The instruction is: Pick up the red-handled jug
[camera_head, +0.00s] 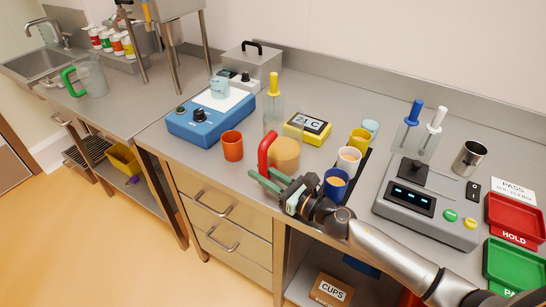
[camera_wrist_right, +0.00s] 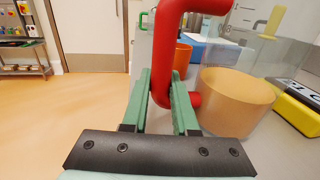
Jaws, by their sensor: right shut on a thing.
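The red-handled jug (camera_head: 286,154) is clear with tan-orange contents and stands upright at the counter's front edge, left of the blue cup. Its red handle (camera_head: 265,153) faces left. My right gripper (camera_head: 262,174) has its green fingers on either side of the lower handle, shut on it. The wrist view shows the red handle (camera_wrist_right: 176,50) between the fingers (camera_wrist_right: 164,84), with the jug body (camera_wrist_right: 235,100) to the right. I cannot tell whether the jug's base touches the counter. My left gripper is not in view.
An orange cup (camera_head: 232,146) stands left of the jug, a yellow timer (camera_head: 307,128) behind. A blue cup (camera_head: 336,182) and a white cup (camera_head: 348,160) are close on the right. A green-handled jug (camera_head: 91,78) is far left.

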